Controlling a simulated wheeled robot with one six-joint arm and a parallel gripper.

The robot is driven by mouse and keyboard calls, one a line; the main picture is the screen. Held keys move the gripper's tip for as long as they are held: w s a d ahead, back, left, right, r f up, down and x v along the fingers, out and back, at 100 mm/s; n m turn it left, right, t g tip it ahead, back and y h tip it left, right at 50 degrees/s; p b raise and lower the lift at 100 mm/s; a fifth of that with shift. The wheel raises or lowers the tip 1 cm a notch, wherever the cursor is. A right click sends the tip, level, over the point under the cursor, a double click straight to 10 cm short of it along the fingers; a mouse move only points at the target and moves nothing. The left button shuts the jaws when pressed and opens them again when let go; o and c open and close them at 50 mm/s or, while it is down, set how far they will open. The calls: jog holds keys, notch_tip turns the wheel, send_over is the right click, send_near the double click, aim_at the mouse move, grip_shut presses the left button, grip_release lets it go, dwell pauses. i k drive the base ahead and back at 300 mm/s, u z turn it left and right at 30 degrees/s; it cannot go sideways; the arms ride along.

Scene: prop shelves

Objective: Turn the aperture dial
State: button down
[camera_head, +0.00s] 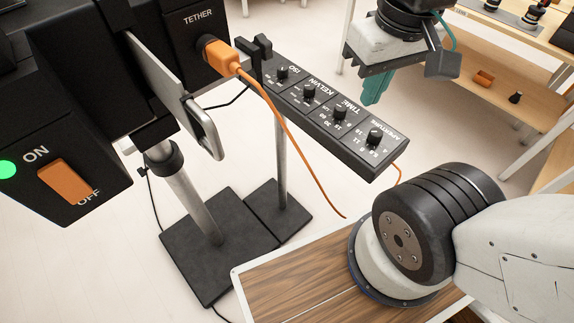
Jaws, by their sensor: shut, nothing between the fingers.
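The aperture dial (374,136) is a black knob at the right, near end of a dark dial panel (353,158), with white numbers around it. Its label reads APERTURE. My gripper (373,98) has teal fingers pointing down, above and behind the panel in the picture, apart from the aperture dial. The fingers look closed together with nothing between them. The dial's exact pointer setting is too small to tell.
Time (340,113), Kelvin (309,91) and ISO (282,72) dials share the panel. An orange tether cable (272,103) hangs in front of it. A black box with an orange switch (65,181) stands left. Shelves (510,85) stand right.

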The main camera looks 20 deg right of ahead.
aim_at(375, 135)
jog(key=z, duration=0.7)
jog(key=k, duration=0.45)
jog(key=u, duration=1.15)
